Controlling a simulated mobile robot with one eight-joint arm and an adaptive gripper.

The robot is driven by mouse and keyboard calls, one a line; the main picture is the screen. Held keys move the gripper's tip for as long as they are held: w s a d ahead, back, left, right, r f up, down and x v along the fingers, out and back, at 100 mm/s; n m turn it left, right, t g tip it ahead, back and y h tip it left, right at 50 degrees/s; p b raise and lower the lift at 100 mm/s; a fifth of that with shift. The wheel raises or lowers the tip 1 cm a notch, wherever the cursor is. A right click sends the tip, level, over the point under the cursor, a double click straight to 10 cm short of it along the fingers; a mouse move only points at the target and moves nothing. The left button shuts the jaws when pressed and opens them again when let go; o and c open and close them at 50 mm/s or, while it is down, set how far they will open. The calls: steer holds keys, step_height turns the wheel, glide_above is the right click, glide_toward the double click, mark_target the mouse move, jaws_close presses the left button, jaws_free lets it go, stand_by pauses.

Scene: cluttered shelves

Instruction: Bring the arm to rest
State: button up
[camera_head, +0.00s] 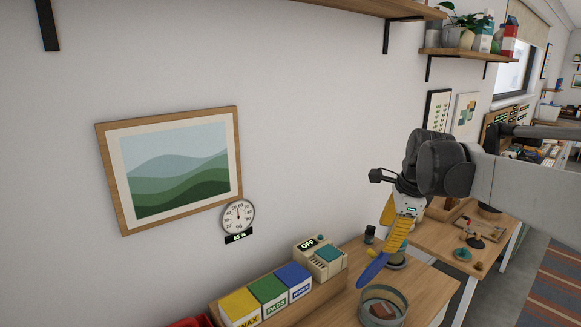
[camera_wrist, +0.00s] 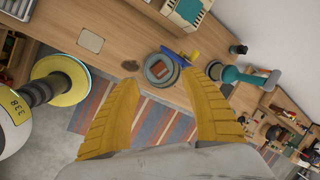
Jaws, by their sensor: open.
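My arm reaches in from the right in the head view, with my gripper (camera_head: 386,238) pointing down above the wooden bench (camera_head: 425,290). In the wrist view my gripper (camera_wrist: 163,75) has its two yellow ribbed fingers spread wide, with nothing held between them. A round grey dish (camera_head: 366,311) with a brown block in it is on the bench beyond the fingers. A slim blue item (camera_head: 371,270) shows just below the fingertips in the head view. In the wrist view the blue item (camera_wrist: 176,57) overlaps the dish's edge, apart from the fingers.
Yellow, green and blue boxes (camera_head: 268,290) and a beige device marked OFF (camera_head: 321,259) line the wall side. A framed picture (camera_head: 172,165) and a round dial (camera_head: 238,216) hang on the wall. Shelves (camera_head: 468,54) overhang above. A second table (camera_head: 438,232) stands behind.

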steer(key=s+a+f+n+t+b, duration=0.1)
steer(key=s+a+f+n+b, duration=0.1)
steer(key=s+f+n, duration=0.3)
steer(key=s+a+f+n+t+b, duration=0.1)
steer(key=s+a+f+n+b, duration=0.1)
steer(key=s+f+n, duration=0.3)
steer(key=s+a+f+n+t+h+b, duration=0.1)
steer(key=s+f+n+b, duration=0.2)
steer(key=s+f+n, duration=0.3)
steer(key=s+n, duration=0.4)
steer(key=s, duration=0.6)
steer(key=shift+s+a+t+b, duration=0.15)
steer(key=shift+a+t+b, duration=0.15)
steer(key=shift+a+b, duration=0.1)
